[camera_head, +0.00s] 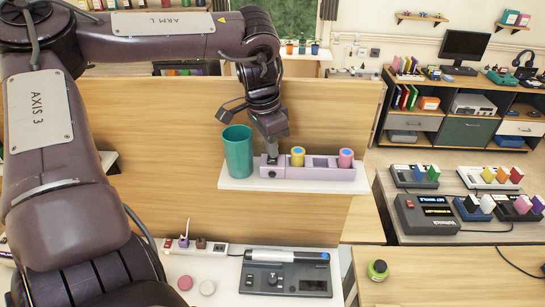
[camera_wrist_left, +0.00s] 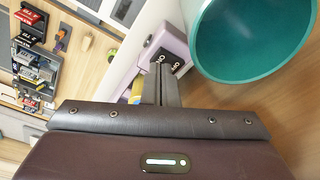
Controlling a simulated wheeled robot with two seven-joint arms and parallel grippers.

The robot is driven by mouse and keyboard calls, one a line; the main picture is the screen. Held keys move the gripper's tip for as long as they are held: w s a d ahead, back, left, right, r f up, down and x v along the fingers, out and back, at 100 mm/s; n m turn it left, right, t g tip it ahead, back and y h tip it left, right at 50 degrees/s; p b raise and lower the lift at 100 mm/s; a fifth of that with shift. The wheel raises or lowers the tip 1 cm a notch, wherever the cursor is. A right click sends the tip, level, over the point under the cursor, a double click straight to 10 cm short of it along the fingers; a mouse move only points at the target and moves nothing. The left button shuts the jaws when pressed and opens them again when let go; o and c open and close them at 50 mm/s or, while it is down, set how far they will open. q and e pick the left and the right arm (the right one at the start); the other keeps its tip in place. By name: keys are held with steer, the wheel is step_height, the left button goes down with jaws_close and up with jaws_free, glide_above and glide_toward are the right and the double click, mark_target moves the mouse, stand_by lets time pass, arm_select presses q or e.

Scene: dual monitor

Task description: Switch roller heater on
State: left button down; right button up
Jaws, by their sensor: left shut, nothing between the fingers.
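The lilac roller heater (camera_head: 320,173) stands on a white shelf, with a yellow roller (camera_head: 297,156) and a pink roller (camera_head: 346,158) in its slots. My left gripper (camera_head: 271,150) is over the heater's left end, shut and empty, pointing down. In the left wrist view, the gripper's fingertips (camera_wrist_left: 162,72) are at a black rocker switch (camera_wrist_left: 176,63) on the lilac heater (camera_wrist_left: 166,38). The switch carries white lettering that looks like ON. The fingers partly hide the switch, and I cannot tell whether they touch it or which way it is set. My right gripper is not in view.
A teal cup (camera_head: 238,152) stands on the shelf (camera_head: 240,184) close left of the heater; it looms beside my fingers in the left wrist view (camera_wrist_left: 245,45). A wooden panel (camera_head: 170,130) rises behind.

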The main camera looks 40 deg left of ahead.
mark_target(271, 160)
arm_select(q)
steer(key=shift+f+b, duration=0.6)
steer(key=shift+f, duration=0.15)
stand_by(0.3)
steer(key=shift+r+p, duration=1.65)
steer(key=shift+r, duration=1.9)
